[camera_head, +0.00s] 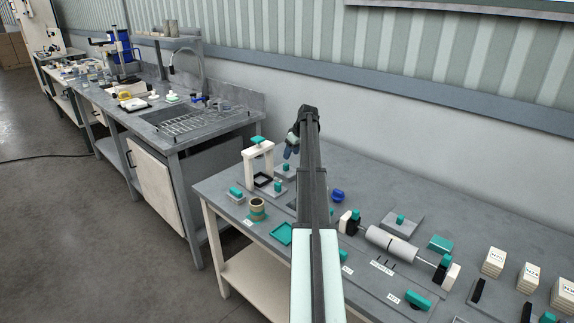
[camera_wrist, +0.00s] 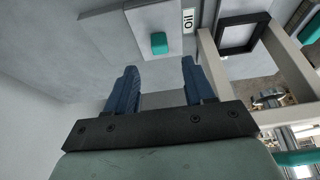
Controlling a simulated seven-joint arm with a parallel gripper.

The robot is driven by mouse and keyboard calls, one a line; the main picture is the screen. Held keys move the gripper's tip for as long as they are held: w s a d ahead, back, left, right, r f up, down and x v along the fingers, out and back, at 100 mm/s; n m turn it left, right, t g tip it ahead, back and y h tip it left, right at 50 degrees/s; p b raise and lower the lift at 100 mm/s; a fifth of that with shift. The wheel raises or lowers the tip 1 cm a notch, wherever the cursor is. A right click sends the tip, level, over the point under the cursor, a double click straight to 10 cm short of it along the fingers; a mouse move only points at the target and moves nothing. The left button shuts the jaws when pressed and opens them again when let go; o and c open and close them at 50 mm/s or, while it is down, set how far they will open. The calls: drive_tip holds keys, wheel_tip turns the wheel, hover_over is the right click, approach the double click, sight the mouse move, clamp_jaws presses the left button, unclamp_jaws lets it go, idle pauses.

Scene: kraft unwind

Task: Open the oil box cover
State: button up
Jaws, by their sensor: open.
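The oil box cover (camera_wrist: 140,25) is a flat grey plate with a teal knob (camera_wrist: 159,43), beside a label reading OIL (camera_wrist: 188,20) in the wrist view. In the head view the teal knob (camera_head: 286,167) shows near the back of the bench, just below my fingers. My gripper (camera_wrist: 160,68) has two blue fingers spread apart, with nothing between them. The knob lies beyond the fingertips, roughly in line with the gap, and apart from them. In the head view my gripper (camera_head: 291,148) points down above the cover. The cover appears seated; the inside of the box is hidden.
A white upright frame (camera_head: 249,165) with a black square ring (camera_wrist: 243,33) stands close to the left of the cover. A roller (camera_head: 390,243) lies to the right.

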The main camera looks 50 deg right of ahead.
sight(287, 164)
drive_tip(key=x, duration=0.8)
drive_tip(key=shift+r, duration=0.1)
clamp_jaws()
idle(0.4)
